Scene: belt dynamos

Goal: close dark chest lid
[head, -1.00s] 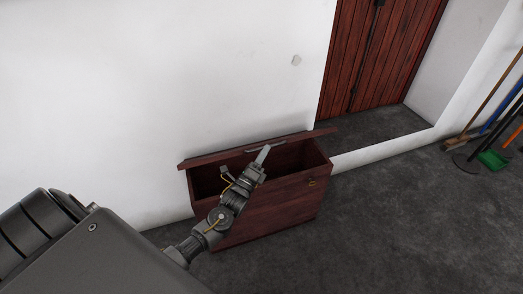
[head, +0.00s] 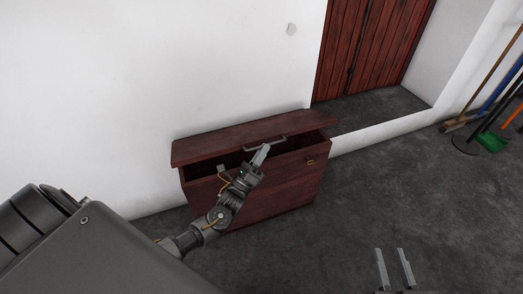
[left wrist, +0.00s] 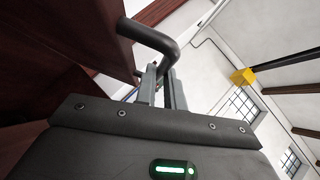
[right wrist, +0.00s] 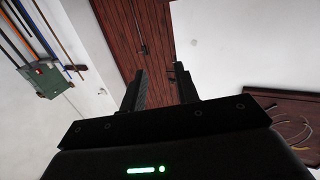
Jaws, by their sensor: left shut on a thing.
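The dark red-brown wooden chest (head: 285,186) stands against the white wall. Its lid (head: 215,143) is tilted forward over the box, partly open, with a dark gap below its front edge. A grey bar handle (head: 280,139) is on the lid; it also shows in the left wrist view as a dark bent bar (left wrist: 155,38). My left gripper (head: 264,150) is at the handle, shut on it; its fingers (left wrist: 162,88) show in the left wrist view. My right gripper (head: 392,252) is open and empty above the floor, right of the chest; its fingers also show apart in the right wrist view (right wrist: 160,85).
A red plank door (head: 375,45) is set back behind the chest. Brooms and a green dustpan (head: 492,141) stand at the far right. The grey floor (head: 380,190) between is clear.

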